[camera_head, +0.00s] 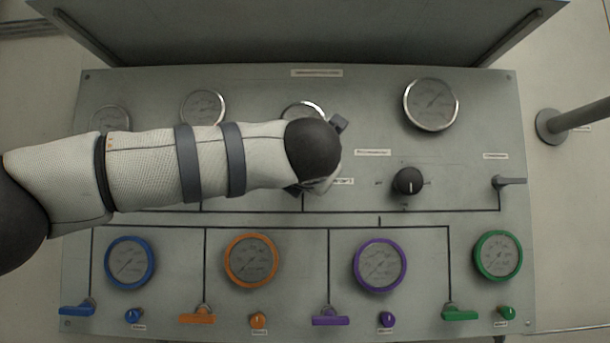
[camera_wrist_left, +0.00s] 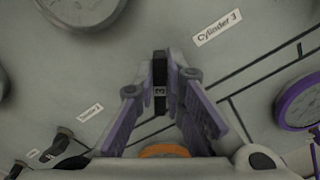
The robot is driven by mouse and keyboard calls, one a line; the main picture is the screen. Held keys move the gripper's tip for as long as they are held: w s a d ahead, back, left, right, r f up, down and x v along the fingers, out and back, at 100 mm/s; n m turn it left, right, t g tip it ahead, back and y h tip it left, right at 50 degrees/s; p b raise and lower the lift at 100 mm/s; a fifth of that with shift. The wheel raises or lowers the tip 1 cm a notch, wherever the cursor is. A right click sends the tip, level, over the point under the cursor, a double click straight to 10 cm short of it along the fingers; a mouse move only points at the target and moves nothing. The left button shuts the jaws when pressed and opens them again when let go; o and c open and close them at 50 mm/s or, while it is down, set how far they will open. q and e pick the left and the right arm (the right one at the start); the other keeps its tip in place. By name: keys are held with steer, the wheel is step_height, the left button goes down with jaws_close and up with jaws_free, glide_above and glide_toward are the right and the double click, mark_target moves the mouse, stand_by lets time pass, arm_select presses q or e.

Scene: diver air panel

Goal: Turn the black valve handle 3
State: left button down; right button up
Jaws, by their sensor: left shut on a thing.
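The black valve handle 3 (camera_wrist_left: 160,97) shows as a dark upright strip between my left fingers, beside the "Cylinder 3" label (camera_wrist_left: 217,27). My left gripper (camera_wrist_left: 160,68) is shut on it. In the head view my left arm reaches in from the left across the panel (camera_head: 460,140), and its wrist hides the handle and most of the gripper. How far the handle is turned cannot be told. Another black handle (camera_wrist_left: 60,141) sits apart at the lower left of the wrist view. My right gripper is not in view.
A black knob (camera_head: 408,181) and a grey lever (camera_head: 509,181) are right of my wrist. Along the front are blue (camera_head: 130,262), orange (camera_head: 251,260), purple (camera_head: 380,265) and green (camera_head: 498,256) gauges with coloured handles. A large gauge (camera_head: 431,104) stands at the upper right.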

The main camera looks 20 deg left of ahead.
arm_select(q)
steer(key=m, duration=0.7)
steer(key=f+m, duration=0.1)
steer(key=m, duration=0.2)
steer(key=shift+d, duration=0.25)
steer(key=shift+m, duration=0.5)
steer(key=c, duration=1.7)
jaws_free()
steer(key=v, duration=1.2)
